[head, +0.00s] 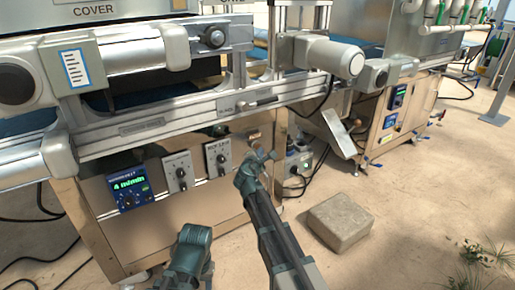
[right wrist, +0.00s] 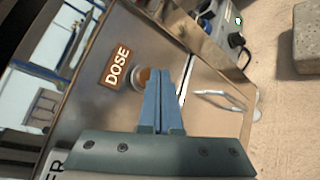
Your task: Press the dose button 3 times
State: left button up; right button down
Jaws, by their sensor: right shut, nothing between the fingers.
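The dose button is a round orange-brown button (right wrist: 144,76) in a pale ring, beside a brown DOSE label (right wrist: 117,62) on a metal panel in the right wrist view. My right gripper (right wrist: 170,72) is shut and empty. Its fingertips overlap the button's right side in that view; I cannot tell whether they touch it. My left gripper does not show.
The panel carries a blue display box (head: 130,188) reading 4 m/min and two grey dial boxes (head: 218,158) left of my right gripper. A grey box with cables (head: 298,165) stands to the right. A stone block (head: 340,222) lies on the sandy floor.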

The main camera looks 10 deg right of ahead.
jog(key=shift+s, duration=0.25)
jog(key=shift+d, duration=0.1)
jog(key=s, duration=0.1)
jog(key=s+d, duration=0.1)
jog(key=s, duration=0.2)
jog(key=shift+s+d, duration=0.35)
dwell(0.6)
